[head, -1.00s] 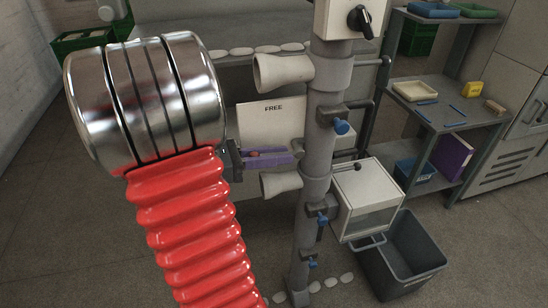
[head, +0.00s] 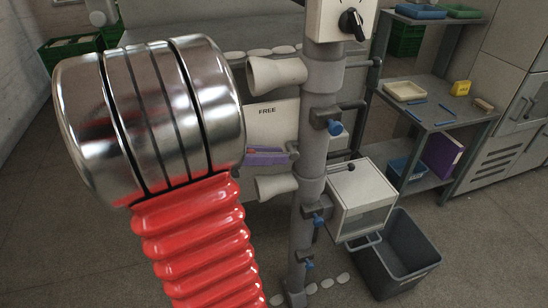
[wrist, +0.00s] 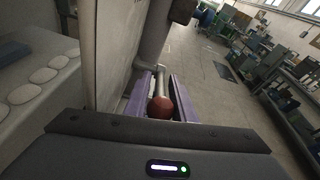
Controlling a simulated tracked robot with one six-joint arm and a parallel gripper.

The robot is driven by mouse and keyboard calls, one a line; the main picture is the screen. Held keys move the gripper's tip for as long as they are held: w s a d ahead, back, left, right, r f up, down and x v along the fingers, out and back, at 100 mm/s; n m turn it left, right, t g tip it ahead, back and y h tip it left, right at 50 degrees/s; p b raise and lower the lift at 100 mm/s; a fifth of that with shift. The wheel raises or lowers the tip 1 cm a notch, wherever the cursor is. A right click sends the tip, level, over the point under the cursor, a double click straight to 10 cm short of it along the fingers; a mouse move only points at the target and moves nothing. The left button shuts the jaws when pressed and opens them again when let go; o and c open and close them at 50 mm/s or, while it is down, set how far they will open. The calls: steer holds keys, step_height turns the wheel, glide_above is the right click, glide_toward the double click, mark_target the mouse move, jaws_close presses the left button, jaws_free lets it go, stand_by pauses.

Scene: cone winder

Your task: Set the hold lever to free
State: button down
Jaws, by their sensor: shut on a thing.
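The hold lever shows in the wrist view as a pale rod with a red-brown ball knob (wrist: 162,107). My gripper (wrist: 161,92) has its purple jaws on either side of the rod and is shut on the lever. In the head view my gripper (head: 268,156) is beside the grey post, in front of a white plate (head: 268,124) marked FREE. The lever's pivot (head: 292,151) shows at the post. Most of the lever is hidden by the jaws there, and my silver and red arm hides what lies left of it.
Cream cones (head: 277,74) stick out left of the grey post (head: 312,150), above and below my gripper. A white box (head: 362,200) and a dark bin (head: 398,258) stand to the right. Shelves (head: 440,115) are at the back right. Floor is clear at the lower right.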

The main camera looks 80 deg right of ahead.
steer(key=shift+s, duration=0.1)
steer(key=c, duration=1.9)
jaws_free()
steer(key=shift+a, duration=0.1)
steer(key=shift+o, duration=0.5)
steer(key=v, duration=1.3)
steer(key=shift+w+a, duration=0.2)
steer(key=shift+w, duration=0.15)
